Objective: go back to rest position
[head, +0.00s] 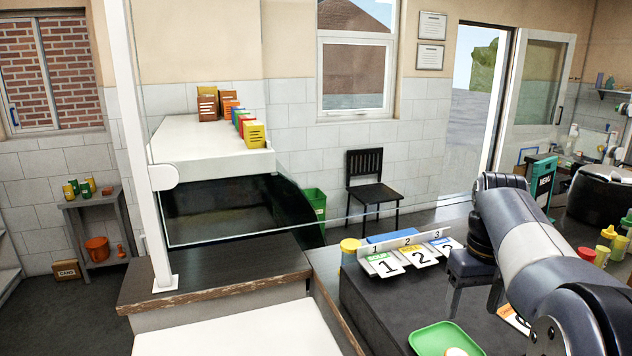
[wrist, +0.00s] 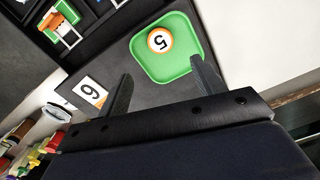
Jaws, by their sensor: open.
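My gripper (head: 473,302) hangs above the dark counter at the right of the head view, fingers pointing down. In the wrist view my gripper (wrist: 160,67) is open, with its two fingers spread and nothing between them. A green tray (wrist: 181,22) lies beyond the fingers, holding a round orange-and-white piece marked 5 (wrist: 160,40). The tray (head: 421,342) also shows at the bottom of the head view, cut off by the frame edge.
A rack with number cards 1, 2 and 3 (head: 408,255) stands on the counter, close to my gripper. A numbered card (wrist: 90,92) lies near the left finger. A clear screen with a white post (head: 140,150) stands left. Several bottles (head: 608,233) stand far right.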

